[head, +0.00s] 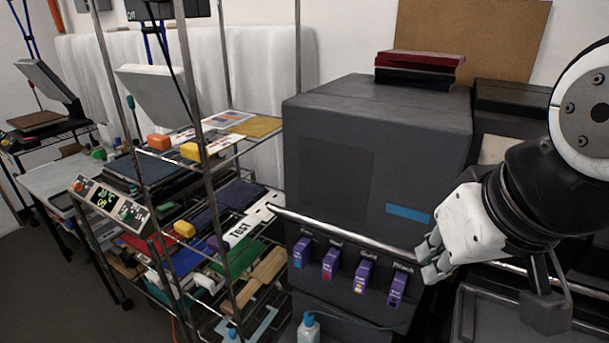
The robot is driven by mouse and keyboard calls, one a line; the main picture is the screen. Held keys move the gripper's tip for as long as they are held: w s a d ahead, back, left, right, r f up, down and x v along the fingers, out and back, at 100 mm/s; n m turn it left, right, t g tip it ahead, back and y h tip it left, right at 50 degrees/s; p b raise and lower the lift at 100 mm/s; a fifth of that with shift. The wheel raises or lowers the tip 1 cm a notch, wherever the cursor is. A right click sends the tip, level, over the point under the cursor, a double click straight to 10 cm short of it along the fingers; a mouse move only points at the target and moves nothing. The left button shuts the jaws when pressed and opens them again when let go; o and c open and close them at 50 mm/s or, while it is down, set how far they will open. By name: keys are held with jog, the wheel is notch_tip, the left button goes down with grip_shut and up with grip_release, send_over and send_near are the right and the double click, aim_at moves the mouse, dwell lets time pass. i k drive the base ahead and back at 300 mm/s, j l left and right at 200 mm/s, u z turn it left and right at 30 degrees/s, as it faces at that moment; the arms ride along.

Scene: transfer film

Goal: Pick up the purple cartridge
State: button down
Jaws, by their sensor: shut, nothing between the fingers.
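Several purple cartridges sit in a row on the front of a dark grey printer. The leftmost cartridge (302,252) has a blue mark. Beside it are a second purple cartridge (330,264) and a third (363,275) with a yellow mark. The rightmost purple cartridge (397,289) is nearest to my gripper. My gripper (430,260) is white, shut and empty. Its fingertips are up and to the right of the rightmost cartridge, apart from it in the picture. Which cartridge the task means cannot be told.
A metal bar (345,232) runs across the printer (330,190) just above the cartridges. A small bottle (308,328) stands below them. A wire rack (215,165) with frames, brushes and boards stands to the left. Dark and red books (420,60) lie on the printer.

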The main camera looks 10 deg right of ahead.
aim_at(363, 273)
jog(key=k+l, duration=0.15)
jog(key=k, duration=0.25)
jog(key=k+l, duration=0.15)
jog(key=k, duration=0.3)
